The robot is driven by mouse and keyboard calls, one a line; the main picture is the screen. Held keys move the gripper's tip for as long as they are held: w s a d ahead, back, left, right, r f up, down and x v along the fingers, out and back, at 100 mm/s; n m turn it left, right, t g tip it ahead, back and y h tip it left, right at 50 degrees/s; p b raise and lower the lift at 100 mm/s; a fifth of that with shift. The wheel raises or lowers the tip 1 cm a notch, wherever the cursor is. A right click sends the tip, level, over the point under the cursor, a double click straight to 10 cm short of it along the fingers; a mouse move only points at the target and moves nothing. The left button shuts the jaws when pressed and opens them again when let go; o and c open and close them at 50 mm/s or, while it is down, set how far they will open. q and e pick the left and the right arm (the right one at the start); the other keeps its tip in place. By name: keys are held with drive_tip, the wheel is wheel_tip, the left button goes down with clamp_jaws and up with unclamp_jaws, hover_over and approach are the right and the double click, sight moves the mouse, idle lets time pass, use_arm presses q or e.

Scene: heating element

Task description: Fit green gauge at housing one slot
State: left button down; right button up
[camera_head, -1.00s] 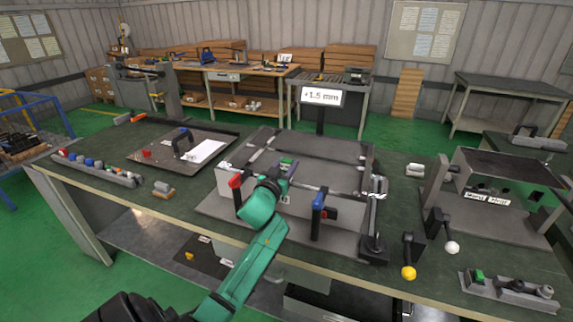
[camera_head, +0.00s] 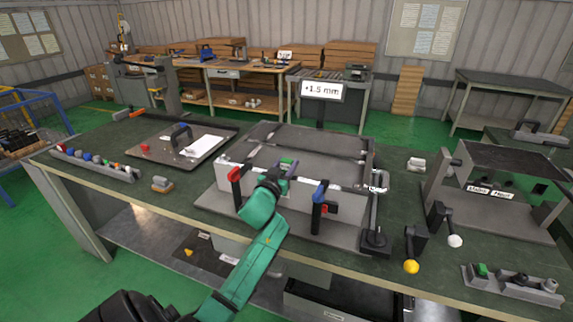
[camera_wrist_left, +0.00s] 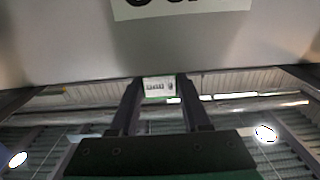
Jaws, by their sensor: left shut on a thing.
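My left gripper (camera_head: 286,169) is over the front part of the grey fixture (camera_head: 215,200) in the middle of the bench. It is shut on the green gauge (camera_head: 288,161), whose green top shows at the fingertips. In the left wrist view the gauge (camera_wrist_left: 159,87) is a small white label face with a green edge between the two fingers. A pale front wall (camera_head: 345,200) stands near the gripper, between a red-topped and a blue-topped clamp. I cannot tell whether the gauge touches a slot. My right gripper is not in view.
The red-topped clamp (camera_head: 234,180) is close left of my gripper and the blue-topped clamp (camera_head: 319,203) is to its right. A sign (camera_head: 321,91) reads +1.5 mm. A rack (camera_head: 95,168) of small parts is at left. A green-topped block (camera_head: 482,270) is at right.

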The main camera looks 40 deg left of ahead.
use_arm(q)
drive_tip(key=shift+c, duration=1.4)
unclamp_jaws()
drive_tip(key=b+v, duration=0.2)
drive_tip(key=v, duration=1.2)
drive_tip(key=shift+s, duration=0.3)
